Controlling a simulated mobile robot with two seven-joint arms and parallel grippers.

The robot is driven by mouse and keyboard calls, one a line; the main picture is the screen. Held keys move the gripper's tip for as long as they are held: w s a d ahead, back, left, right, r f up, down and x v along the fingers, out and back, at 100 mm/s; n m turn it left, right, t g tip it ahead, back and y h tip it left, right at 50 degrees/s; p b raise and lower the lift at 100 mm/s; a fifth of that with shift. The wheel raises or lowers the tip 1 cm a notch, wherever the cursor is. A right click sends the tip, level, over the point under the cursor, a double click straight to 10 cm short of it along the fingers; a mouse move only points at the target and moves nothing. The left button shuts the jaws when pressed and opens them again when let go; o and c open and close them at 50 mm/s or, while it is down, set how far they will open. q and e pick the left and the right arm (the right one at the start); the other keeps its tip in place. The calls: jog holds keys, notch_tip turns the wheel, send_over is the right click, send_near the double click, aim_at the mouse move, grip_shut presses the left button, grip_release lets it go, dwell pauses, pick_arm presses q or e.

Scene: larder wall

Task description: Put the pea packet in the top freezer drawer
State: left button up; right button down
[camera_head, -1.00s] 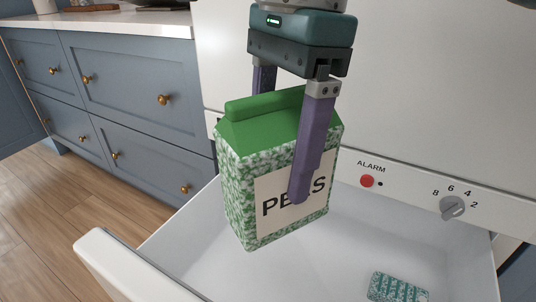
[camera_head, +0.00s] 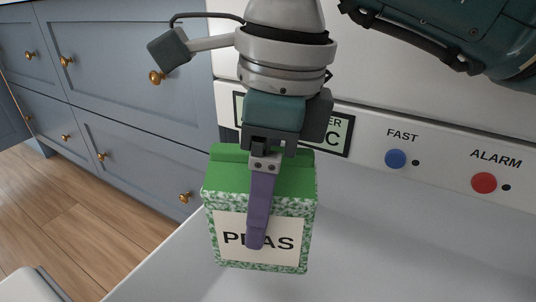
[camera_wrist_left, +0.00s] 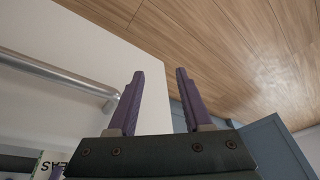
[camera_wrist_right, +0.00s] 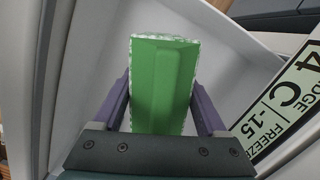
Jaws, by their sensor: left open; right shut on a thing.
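The pea packet (camera_head: 300,205) is a green carton with a speckled body and a pale PEAS label. It hangs upright in my right gripper (camera_head: 258,205), which is shut on it with one purple finger across the label. In the right wrist view the packet's green top (camera_wrist_right: 163,85) sits between both fingers. The white open freezer drawer (camera_head: 390,250) is below and around the packet; I cannot tell whether the packet touches its floor. My left gripper (camera_wrist_left: 155,100) is open and empty in the left wrist view, beside a white front with a rail handle.
The white freezer panel carries a blue FAST button (camera_head: 396,159), a red ALARM button (camera_head: 484,183) and a display (camera_head: 337,133) partly behind my right gripper. Blue cabinets (camera_head: 130,90) stand at the left above a wooden floor (camera_head: 50,215). A silver handle (camera_wrist_left: 60,75) crosses the left wrist view.

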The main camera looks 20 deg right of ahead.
jog(key=f+b, duration=0.3)
jog(key=f, duration=0.3)
jog(key=f+b, duration=0.2)
jog(key=f, duration=0.5)
jog(key=f+b, duration=0.3)
jog(key=f, duration=0.3)
jog(key=shift+s+f+b, duration=0.25)
jog(key=shift+s+b, duration=0.05)
jog(key=shift+s, duration=0.1)
jog(key=shift+r, duration=0.1)
jog(key=shift+f, duration=0.2)
grip_release()
jog(key=shift+r, duration=0.15)
